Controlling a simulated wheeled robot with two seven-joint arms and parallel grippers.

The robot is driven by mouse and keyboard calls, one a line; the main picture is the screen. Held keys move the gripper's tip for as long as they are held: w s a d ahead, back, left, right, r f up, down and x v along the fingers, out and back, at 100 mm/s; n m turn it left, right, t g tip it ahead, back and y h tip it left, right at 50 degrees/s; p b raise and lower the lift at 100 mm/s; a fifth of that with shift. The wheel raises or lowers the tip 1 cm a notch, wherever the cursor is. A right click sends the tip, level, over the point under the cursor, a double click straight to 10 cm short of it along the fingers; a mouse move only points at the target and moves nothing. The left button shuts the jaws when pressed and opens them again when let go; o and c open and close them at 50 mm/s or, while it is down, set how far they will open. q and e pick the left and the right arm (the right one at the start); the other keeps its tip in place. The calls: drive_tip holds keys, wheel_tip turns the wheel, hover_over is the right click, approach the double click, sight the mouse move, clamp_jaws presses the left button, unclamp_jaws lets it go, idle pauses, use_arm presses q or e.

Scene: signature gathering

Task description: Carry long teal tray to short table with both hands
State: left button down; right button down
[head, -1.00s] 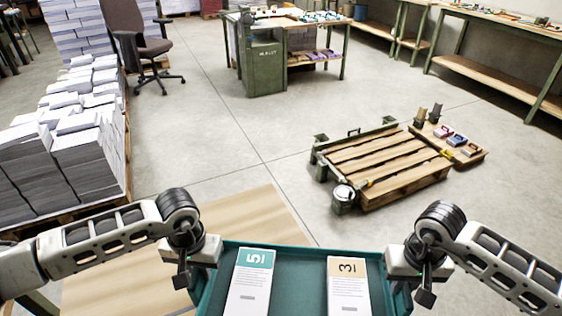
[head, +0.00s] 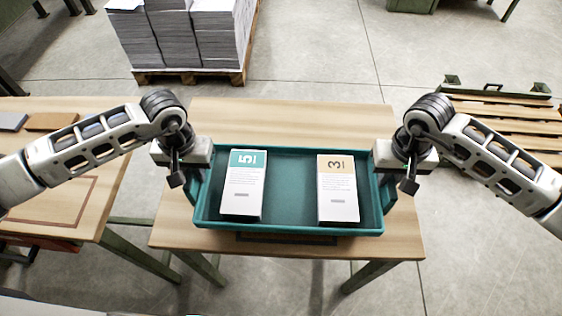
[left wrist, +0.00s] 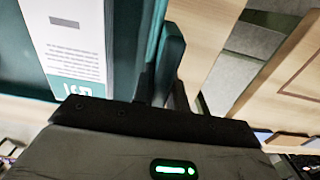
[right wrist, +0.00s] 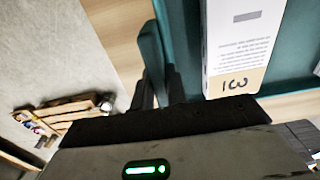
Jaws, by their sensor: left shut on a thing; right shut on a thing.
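The long teal tray (head: 290,190) is in the middle of the head view, over a short wooden table (head: 285,115). I cannot tell whether it rests on the top or hangs just above it. In it lie a white booklet stack marked 5 with a teal band (head: 242,190) and one marked 3 with a tan band (head: 338,190). My left gripper (head: 184,178) is shut on the tray's left end, also seen in the left wrist view (left wrist: 165,85). My right gripper (head: 402,178) is shut on the right end, also seen in the right wrist view (right wrist: 160,85).
Another wooden table (head: 50,205) stands at the left with a marked outline. Paper stacks (head: 185,35) on a pallet stand behind the short table. A slatted wooden pallet (head: 510,125) lies at the right.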

use_arm(q)
drive_tip(key=shift+a, duration=0.2)
use_arm(e)
drive_tip(key=shift+w+r, duration=0.1)
use_arm(q)
drive_tip(key=shift+f, duration=0.1)
